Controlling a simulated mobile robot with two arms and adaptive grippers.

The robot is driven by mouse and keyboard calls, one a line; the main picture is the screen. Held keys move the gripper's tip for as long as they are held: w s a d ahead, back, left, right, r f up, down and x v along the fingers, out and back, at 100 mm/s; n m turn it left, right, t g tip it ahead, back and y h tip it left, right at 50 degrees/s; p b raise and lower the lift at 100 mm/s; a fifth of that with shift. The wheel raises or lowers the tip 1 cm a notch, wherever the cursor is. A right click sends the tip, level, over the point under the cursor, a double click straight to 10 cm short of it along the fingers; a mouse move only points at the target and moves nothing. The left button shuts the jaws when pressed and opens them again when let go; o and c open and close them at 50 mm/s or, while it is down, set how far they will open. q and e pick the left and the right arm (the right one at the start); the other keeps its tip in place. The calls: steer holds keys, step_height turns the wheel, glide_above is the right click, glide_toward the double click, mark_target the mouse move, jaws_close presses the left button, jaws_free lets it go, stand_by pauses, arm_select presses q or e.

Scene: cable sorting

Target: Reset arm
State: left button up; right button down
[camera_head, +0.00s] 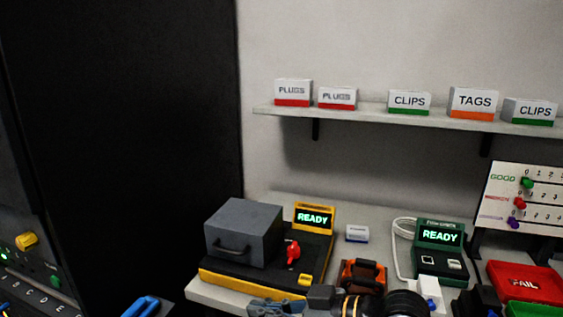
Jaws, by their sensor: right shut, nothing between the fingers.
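My right gripper (268,307) lies low in the picture, in front of the yellow and black tester. It points left, and its dark wrist with gold rings comes in at the bottom edge. Its grey fingers are shut with nothing seen between them, and the frame's bottom edge cuts off part of them.
The yellow tester (318,262) with a grey hood and red lever reads READY. A green tester (438,262) also reads READY. An orange and black object (362,274) stands close behind my right wrist. A red FAIL tray (526,283) is at right. A shelf (360,111) holds labelled boxes.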

steer(key=s+d+f+m+t+h, duration=0.25)
steer(key=d+f+m+h, duration=0.2)
steer(key=f, duration=0.75)
steer(key=s+d+f+m+g+h, duration=0.55)
steer(key=s+d+f+h, duration=0.35)
steer(key=s+d+f, duration=0.85)
step_height(320, 180, down, 23)
steer(key=s+d+p, duration=0.1)
steer(key=s+p, duration=0.1)
steer(key=s, duration=0.1)
arm_select(q)
steer(key=r, duration=0.1)
steer(key=s+r+p, duration=0.1)
steer(key=r, duration=0.1)
steer(key=shift+r, duration=0.2)
arm_select(e)
steer(key=s+d+f+g, duration=0.1)
steer(key=s+d+f, duration=0.2)
steer(key=s+f, duration=1.1)
steer(key=shift+s+d, duration=0.15)
steer(key=shift+s, duration=0.8)
